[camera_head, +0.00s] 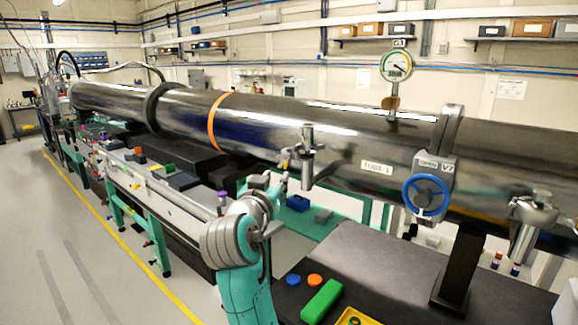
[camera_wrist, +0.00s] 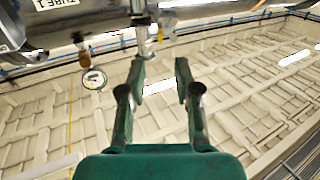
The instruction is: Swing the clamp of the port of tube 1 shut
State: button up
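Tube 1 (camera_head: 270,120) is the long shiny steel tube across the head view, with its label (camera_head: 377,167). The label also shows in the wrist view (camera_wrist: 56,4). The tube's port (camera_head: 307,158) is a small metal fitting on the near side, left of the label. In the wrist view the port (camera_wrist: 141,30) shows beyond the fingertips, with metal clamp parts (camera_wrist: 163,22) beside it. The clamp's exact position is too small to tell. My gripper (camera_wrist: 158,82) is open and empty, with a gap between it and the port. In the head view its fingers are hard to make out.
A valve with a blue handwheel (camera_head: 426,194) and another port (camera_head: 532,214) are to the right. A pressure gauge (camera_head: 396,66) stands on top of the tube. Below, a dark bench (camera_head: 385,260) holds a green block (camera_head: 322,301) and coloured caps. Floor is free at left.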

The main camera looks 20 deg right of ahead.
aim_at(285, 165)
jog(key=x, duration=0.9)
jog(key=shift+w, duration=0.15)
grip_shut()
